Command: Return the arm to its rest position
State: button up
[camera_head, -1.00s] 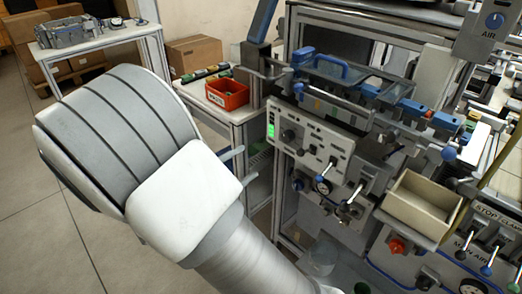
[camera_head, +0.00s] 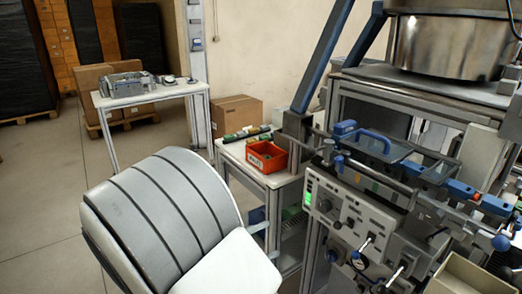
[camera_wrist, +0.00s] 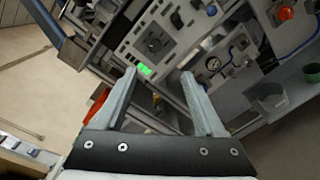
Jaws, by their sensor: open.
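My arm (camera_head: 165,215) shows as a large grey and white link in the lower left of the head view, in front of the floor and the small table. My gripper (camera_wrist: 158,78) shows in the wrist view with its two grey fingers spread wide apart and nothing between them. In the head view the fingers are mostly hidden behind my arm. Beyond the fingers, in the wrist view, is the machine's control panel (camera_wrist: 152,38) with a lit green display; the fingers look apart from it.
The machine panel (camera_head: 345,215) and its blue-handled rail fill the right. A red bin (camera_head: 266,157) stands on a small white table. A further table (camera_head: 150,92) holds a metal part. Cardboard boxes (camera_head: 238,112) sit behind. The floor at the left (camera_head: 50,190) is clear.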

jog(key=s+d+r+m+g+y+p, duration=0.25)
jog(key=s+d+r+m+g, duration=0.2)
jog(key=d, duration=0.25)
jog(key=s+d+r+m+g+y+p, duration=0.25)
jog(key=s+d+g+y, duration=0.2)
jog(key=d, duration=0.25)
jog(key=s+r+m+t+y+p, duration=0.2)
jog(key=s+r+m+y, duration=0.1)
jog(key=r, duration=0.3)
jog(key=s+r+m+t+y+p, duration=0.2)
jog(key=s+r+m+y+p, duration=0.1)
jog(key=r, duration=0.4)
jog(key=shift+s+m+t+y, duration=0.4)
jog(key=shift+s+m+y, duration=0.15)
jog(key=shift+m+y, duration=0.2)
jog(key=shift+d+r, duration=0.1)
